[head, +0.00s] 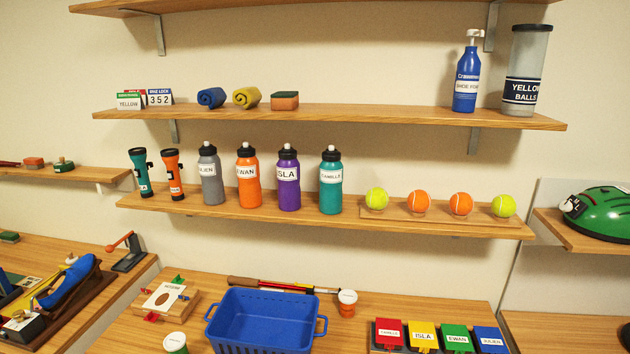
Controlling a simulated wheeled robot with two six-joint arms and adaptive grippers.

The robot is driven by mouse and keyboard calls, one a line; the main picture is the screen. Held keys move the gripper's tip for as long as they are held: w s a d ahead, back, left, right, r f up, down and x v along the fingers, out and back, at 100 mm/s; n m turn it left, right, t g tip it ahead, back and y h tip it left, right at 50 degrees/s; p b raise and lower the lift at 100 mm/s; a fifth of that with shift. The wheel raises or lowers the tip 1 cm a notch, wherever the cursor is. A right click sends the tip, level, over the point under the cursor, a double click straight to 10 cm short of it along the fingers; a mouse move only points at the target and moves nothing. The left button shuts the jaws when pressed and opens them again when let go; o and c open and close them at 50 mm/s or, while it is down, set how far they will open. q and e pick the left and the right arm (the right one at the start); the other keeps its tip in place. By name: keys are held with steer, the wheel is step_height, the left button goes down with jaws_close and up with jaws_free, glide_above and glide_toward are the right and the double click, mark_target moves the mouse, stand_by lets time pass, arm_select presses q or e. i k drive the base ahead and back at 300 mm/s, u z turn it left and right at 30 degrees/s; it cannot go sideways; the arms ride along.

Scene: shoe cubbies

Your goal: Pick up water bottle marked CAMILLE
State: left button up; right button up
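The teal water bottle marked CAMILLE (330,186) stands upright on the middle wall shelf (270,213). It has a black cap and a white label. It is the rightmost in a row of bottles. To its left stand a purple bottle marked ISLA (288,188), an orange bottle marked EWAN (248,185) and a grey bottle (210,183) whose label is hard to read. Neither of my grippers shows in the head view.
Tennis balls sit on a wooden holder (440,214) right of the teal bottle. Two flashlights (173,175) stand at the shelf's left end. Another shelf (330,113) runs above. Below, a blue basket (262,325) and colored name-labelled boxes (455,338) sit on the table (375,306).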

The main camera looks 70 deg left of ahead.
mark_target(331, 168)
steer(key=u, duration=0.7)
steer(key=i, duration=0.6)
steer(key=u, duration=0.7)
